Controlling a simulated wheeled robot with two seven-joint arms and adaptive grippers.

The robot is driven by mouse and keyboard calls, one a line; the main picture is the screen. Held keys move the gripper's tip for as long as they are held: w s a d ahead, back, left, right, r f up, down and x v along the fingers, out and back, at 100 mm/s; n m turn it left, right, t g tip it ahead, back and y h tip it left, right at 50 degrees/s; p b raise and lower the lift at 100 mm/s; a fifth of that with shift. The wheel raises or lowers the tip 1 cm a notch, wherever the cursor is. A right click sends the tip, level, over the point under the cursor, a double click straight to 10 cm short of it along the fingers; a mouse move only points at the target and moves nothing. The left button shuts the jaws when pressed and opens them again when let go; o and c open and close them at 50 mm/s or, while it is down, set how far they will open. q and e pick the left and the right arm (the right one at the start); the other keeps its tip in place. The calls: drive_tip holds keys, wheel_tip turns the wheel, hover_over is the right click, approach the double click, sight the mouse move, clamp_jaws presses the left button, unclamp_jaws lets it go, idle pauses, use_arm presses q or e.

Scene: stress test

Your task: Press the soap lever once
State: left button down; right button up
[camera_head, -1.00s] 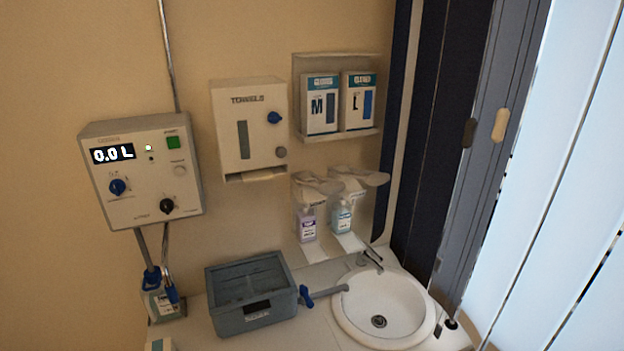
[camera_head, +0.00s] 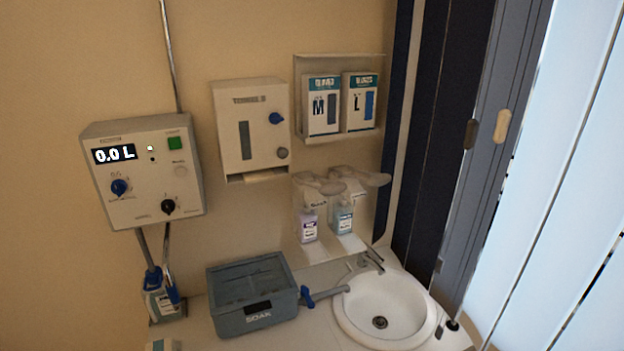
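Two wall dispensers with wide elbow levers hang side by side above the sink. The left dispenser holds a bottle with purple liquid (camera_head: 309,223), and its pale lever (camera_head: 318,183) is above the bottle. The right dispenser holds a bottle with blue-green liquid (camera_head: 344,217), and its pale lever (camera_head: 362,176) reaches out to the right. The bottle labels are too small for me to tell which one is soap. Both levers stand clear with nothing touching them. Neither of my grippers is in view.
A white sink (camera_head: 388,305) with a tap (camera_head: 371,259) lies below the dispensers. A grey box marked SOAK (camera_head: 252,295) stands left of it. A towel dispenser (camera_head: 250,130), glove boxes (camera_head: 340,103) and a control box reading 0.0 L (camera_head: 143,172) are on the wall.

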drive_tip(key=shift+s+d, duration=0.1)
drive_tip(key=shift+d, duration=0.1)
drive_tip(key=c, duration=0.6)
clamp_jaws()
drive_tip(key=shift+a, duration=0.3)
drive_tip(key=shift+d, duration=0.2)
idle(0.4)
